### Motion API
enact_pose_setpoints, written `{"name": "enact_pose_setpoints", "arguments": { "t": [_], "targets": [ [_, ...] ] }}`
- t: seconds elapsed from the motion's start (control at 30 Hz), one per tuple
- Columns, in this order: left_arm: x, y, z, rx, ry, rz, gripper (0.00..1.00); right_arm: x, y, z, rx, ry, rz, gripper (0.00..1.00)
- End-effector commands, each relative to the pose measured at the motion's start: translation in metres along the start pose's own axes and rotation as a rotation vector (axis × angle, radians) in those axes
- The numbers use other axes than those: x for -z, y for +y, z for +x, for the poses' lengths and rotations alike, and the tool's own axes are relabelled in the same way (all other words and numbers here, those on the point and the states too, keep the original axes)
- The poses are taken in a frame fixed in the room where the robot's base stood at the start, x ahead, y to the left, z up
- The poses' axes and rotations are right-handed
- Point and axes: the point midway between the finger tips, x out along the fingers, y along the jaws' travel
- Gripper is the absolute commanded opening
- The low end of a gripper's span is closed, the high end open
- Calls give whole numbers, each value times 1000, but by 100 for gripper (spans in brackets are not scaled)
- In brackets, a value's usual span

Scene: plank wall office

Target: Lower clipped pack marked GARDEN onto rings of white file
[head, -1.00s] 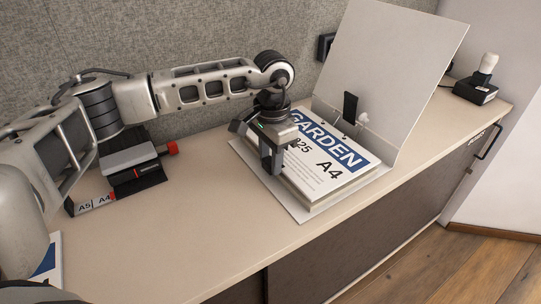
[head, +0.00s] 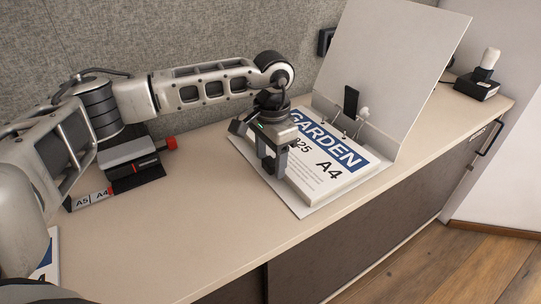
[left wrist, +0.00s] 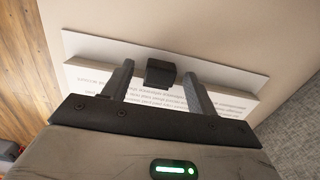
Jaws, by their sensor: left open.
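The pack marked GARDEN (head: 322,176), white with a blue band and the text A4, lies inside the open white file (head: 302,209), on its base. The file's raised cover (head: 392,75) leans back behind it. My left gripper (head: 273,170) is over the pack's left edge, open. In the left wrist view its spread fingers (left wrist: 158,85) are over the pack's printed page (left wrist: 150,98). My right gripper is out of view.
A hole punch (head: 133,163) with a red knob stands at the left, by an A5/A4 guide strip (head: 88,200). A black device with a white top (head: 480,78) stands at the far right. The front middle of the counter (head: 180,235) is clear.

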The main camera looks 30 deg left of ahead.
Motion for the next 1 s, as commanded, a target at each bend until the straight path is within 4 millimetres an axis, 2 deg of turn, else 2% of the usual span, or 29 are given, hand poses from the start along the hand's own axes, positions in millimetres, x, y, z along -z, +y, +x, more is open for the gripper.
{"name": "enact_pose_setpoints", "arguments": {
  "t": [0.17,0.23,0.4,0.7,0.83,1.0],
  "targets": [
    [0,0,0,0,0,0,58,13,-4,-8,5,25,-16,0],
    [0,0,0,0,0,0,58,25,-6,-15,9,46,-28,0],
    [1,0,-47,2,7,0,58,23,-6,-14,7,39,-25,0],
    [1,0,-119,1,6,0,58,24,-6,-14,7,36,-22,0],
    [1,0,-141,1,5,0,58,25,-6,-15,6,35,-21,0],
    [0,0,-157,0,4,0,58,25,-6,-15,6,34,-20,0]
  ]
}}
